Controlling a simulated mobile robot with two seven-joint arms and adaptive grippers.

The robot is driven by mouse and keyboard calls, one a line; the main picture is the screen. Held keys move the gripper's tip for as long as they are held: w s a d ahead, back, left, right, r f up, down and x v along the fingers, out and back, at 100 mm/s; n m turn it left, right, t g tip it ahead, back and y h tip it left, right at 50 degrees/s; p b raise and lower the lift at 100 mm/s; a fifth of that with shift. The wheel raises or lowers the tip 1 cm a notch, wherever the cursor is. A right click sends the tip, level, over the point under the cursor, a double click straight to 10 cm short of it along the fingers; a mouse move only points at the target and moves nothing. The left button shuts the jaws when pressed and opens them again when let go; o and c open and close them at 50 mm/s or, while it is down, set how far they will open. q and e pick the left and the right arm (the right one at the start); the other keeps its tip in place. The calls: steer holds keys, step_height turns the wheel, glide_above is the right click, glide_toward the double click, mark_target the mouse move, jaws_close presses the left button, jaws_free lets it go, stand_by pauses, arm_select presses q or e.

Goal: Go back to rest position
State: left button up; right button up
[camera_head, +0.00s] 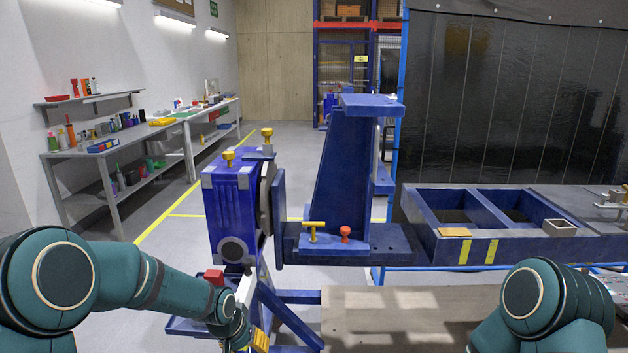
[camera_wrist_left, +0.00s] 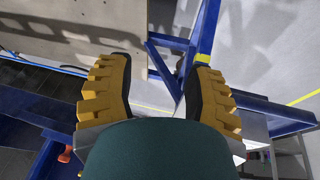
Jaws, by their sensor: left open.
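My left gripper (camera_head: 252,340) is low in the head view, below the blue rotary jig housing (camera_head: 226,205). The left wrist view shows its two yellow-padded fingers (camera_wrist_left: 160,78) spread apart with nothing between them. My right arm (camera_head: 550,310) is folded at the lower right; its gripper is not in view. The jig carries a blue upright bracket (camera_head: 342,165) on a base plate with a yellow T-handle (camera_head: 313,230) and a red knob (camera_head: 345,233). Two yellow knobs sit on top of the housing.
Blue frame legs (camera_head: 285,315) are beside the left gripper. A blue bench frame (camera_head: 420,240) fills the right side. Grey workbenches (camera_head: 85,155) line the left wall, with open floor between.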

arm_select(q)
steer(key=s+d+f+n, duration=0.1)
steer(key=s+f, duration=0.4)
steer(key=s, duration=0.3)
steer(key=s+d+f+g+h, duration=0.1)
steer(key=s+d+f, duration=0.1)
steer(key=s+f, duration=0.3)
steer(key=s+d+f+n, duration=0.1)
steer(key=s+f, duration=0.4)
steer(key=s, duration=0.5)
steer(key=shift+s+d+n+g+h, duration=0.3)
steer(key=shift+s+d, duration=0.1)
steer(key=shift+d, duration=0.25)
